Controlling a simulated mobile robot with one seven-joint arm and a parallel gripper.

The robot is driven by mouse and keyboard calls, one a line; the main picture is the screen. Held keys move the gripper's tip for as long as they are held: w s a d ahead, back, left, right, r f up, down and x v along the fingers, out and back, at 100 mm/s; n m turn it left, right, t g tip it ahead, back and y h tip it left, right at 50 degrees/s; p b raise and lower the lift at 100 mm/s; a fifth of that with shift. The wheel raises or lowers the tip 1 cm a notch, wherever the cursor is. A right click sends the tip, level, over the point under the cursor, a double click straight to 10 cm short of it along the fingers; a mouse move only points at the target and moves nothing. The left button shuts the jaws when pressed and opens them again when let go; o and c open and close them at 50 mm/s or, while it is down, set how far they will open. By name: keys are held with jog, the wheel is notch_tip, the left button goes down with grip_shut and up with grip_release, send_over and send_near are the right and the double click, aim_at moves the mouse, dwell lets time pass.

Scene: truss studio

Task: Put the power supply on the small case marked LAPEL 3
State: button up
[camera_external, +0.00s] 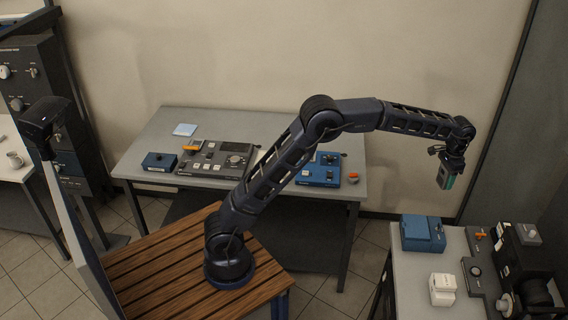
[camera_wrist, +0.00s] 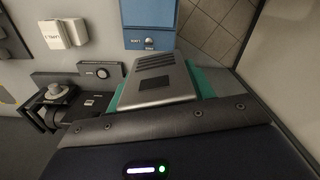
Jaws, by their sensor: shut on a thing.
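My gripper (camera_external: 449,172) is held up in the air above the right-hand table. It is shut on a grey box with vent slots, which I take to be the power supply (camera_external: 444,181); it also fills the middle of the wrist view (camera_wrist: 160,80), with teal showing on both sides of it. A blue case (camera_external: 423,233) lies on the right-hand table, apart from and below the gripper; it shows at the top of the wrist view (camera_wrist: 150,14). A small dark blue box (camera_external: 160,161) is on the back table.
The right-hand table (camera_external: 405,279) also bears a white box (camera_external: 442,289) and dark equipment with knobs (camera_external: 480,275). The back table (camera_external: 150,135) bears a grey mixer-like panel (camera_external: 216,157), a blue device (camera_external: 319,170) and a light blue pad (camera_external: 185,129). Some bare surface shows on both.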

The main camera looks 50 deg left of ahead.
jog(key=s+d+r+m, duration=0.1)
jog(key=s+d+m, duration=0.1)
jog(key=s+d, duration=0.95)
jog(key=m, duration=0.1)
send_over(446, 280)
notch_tip(446, 280, down, 19)
jog(key=shift+w+f, duration=0.1)
jog(key=shift+f, duration=0.1)
jog(key=o, duration=1.2)
jog(key=shift+c, duration=0.2)
notch_tip(446, 280, up, 12)
jog(key=shift+r, duration=0.2)
